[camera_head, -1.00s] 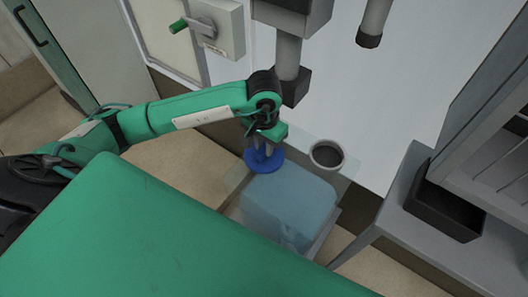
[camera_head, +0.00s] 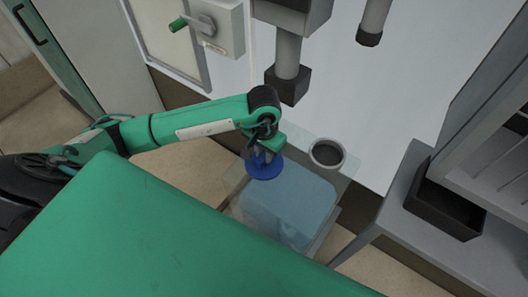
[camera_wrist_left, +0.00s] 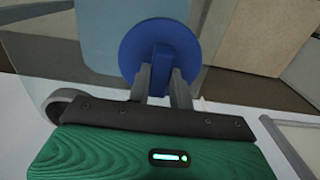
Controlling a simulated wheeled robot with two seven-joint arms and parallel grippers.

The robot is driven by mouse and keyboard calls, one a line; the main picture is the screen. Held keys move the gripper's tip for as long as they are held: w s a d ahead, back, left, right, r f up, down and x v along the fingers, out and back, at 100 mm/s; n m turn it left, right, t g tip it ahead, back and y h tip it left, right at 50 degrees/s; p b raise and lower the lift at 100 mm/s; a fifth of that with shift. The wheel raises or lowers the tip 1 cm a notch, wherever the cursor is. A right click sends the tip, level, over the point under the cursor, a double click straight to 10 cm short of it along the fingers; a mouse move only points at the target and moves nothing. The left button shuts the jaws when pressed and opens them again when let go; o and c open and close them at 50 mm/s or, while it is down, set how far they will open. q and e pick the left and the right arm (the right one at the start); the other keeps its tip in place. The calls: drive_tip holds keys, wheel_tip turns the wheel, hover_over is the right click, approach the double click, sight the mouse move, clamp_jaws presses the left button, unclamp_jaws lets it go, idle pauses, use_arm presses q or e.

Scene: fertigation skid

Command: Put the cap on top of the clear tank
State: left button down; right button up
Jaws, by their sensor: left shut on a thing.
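My left gripper (camera_head: 265,153) is shut on the blue cap (camera_head: 264,169), a round disc with a raised grip. The cap is over the left part of the clear tank (camera_head: 292,208), which has pale blue contents. I cannot tell how high above the top it is. The tank's round opening with a white rim (camera_head: 342,163) is to the right of the cap, uncovered and dark inside. In the left wrist view, the two fingers (camera_wrist_left: 161,82) hold the cap (camera_wrist_left: 185,45) by its grip, and a clear tank wall (camera_wrist_left: 35,55) shows behind. My right gripper is not in view.
A grey pipe with a dark square end (camera_head: 288,85) hangs behind the cap. Another pipe (camera_head: 370,32) hangs further right. A grey bench with a black bin (camera_head: 447,208) stands at the right. A grey switch box with a green-handled lever (camera_head: 222,30) is on the back wall.

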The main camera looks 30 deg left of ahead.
sight(264, 155)
use_arm(q)
drive_tip(key=c, duration=1.3)
unclamp_jaws()
drive_tip(key=shift+o, duration=0.2)
drive_tip(key=shift+r+p, duration=0.2)
drive_tip(key=shift+p, duration=0.1)
wheel_tip(264, 155, up, 12)
drive_tip(key=b, duration=0.1)
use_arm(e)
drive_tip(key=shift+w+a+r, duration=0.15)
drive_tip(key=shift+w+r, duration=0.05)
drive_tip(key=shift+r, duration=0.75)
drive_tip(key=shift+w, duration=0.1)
